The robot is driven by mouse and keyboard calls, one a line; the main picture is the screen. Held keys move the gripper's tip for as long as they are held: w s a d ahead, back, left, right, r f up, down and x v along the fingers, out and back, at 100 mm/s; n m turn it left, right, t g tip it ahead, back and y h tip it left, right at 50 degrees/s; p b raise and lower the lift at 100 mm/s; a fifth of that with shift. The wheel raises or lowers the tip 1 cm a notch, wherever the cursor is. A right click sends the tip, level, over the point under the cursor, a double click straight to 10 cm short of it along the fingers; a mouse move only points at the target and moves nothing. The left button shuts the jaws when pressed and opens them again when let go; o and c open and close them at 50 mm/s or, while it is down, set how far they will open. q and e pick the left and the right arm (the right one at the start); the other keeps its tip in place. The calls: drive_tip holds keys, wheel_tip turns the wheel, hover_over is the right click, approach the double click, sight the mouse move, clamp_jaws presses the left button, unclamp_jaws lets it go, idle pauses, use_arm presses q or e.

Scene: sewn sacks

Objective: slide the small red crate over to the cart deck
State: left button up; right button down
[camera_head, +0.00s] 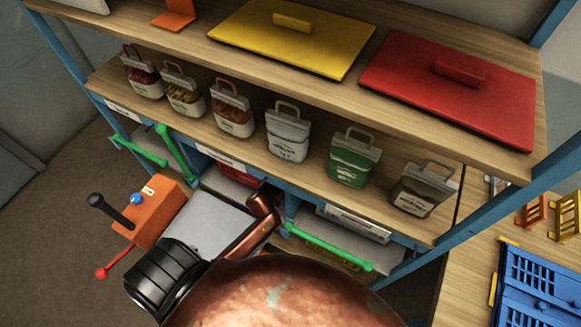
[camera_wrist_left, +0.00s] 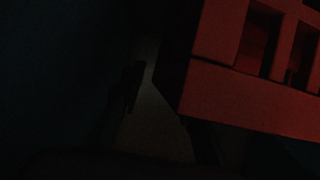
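The small red crate (camera_wrist_left: 245,95) fills the right of the left wrist view, close to the camera and dimly lit, with slotted openings in its wall. In the head view, a red strip (camera_head: 240,172), probably the same crate, shows in a lower bay of the rack, mostly hidden by the shelf above. A flat grey surface (camera_head: 208,228), apparently the cart deck, lies beside an orange control box. A dark shape in the left wrist view may be part of my left gripper (camera_wrist_left: 132,86); its opening and any contact are too dark to tell. My right gripper is out of view.
Several small sacks (camera_head: 288,135) line the shelf above the bay. A yellow lid (camera_head: 290,45) and a red lid (camera_head: 450,90) lie on the top shelf. Green bars (camera_head: 325,247) stick out below. A blue crate (camera_head: 540,285) stands at lower right. Open floor lies left.

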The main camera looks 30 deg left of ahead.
use_arm(q)
drive_tip(key=shift+c, duration=0.7)
clamp_jaws()
